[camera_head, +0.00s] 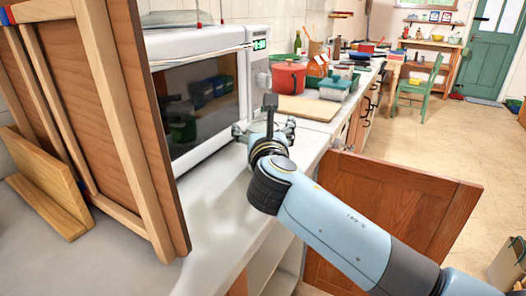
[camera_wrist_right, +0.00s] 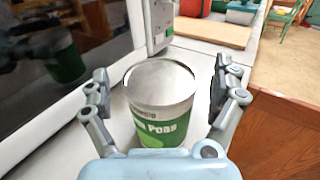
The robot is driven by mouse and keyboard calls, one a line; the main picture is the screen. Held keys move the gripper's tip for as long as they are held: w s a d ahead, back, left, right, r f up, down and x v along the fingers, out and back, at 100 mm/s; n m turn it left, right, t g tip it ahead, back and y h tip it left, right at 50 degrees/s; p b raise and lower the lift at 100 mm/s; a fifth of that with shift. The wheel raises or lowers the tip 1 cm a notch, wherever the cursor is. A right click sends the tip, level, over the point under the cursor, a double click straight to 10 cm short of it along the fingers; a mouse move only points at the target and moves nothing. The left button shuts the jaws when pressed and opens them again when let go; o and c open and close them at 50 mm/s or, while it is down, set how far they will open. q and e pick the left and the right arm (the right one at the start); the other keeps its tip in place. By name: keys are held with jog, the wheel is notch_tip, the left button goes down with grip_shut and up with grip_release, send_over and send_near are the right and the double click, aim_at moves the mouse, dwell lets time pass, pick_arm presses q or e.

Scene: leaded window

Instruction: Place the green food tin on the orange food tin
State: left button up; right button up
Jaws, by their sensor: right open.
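The green food tin (camera_wrist_right: 160,108), with a white and green label reading partly "Peas" and a plain metal top, stands upright on the pale counter in the right wrist view. My right gripper (camera_wrist_right: 160,88) is open, with its fingers on either side of the tin. A gap shows on each side at the top. In the head view my right gripper (camera_head: 266,130) is beside the microwave front, and the arm hides the tin. I see no orange food tin. My left gripper is not in view.
The microwave (camera_head: 205,95) stands close at left, its dark door (camera_wrist_right: 55,60) mirroring the tin. A wooden board (camera_head: 308,107) and red pot (camera_head: 288,76) are behind. An open cupboard door (camera_head: 390,205) juts out below the counter. Bare counter (camera_head: 215,210) lies in front.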

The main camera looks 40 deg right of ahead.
jog(key=shift+w+d, duration=0.15)
jog(key=shift+w, duration=0.05)
jog(key=c, duration=1.5)
jog(key=shift+r, duration=0.1)
jog(key=shift+c, duration=1.1)
jog(key=shift+c, duration=0.2)
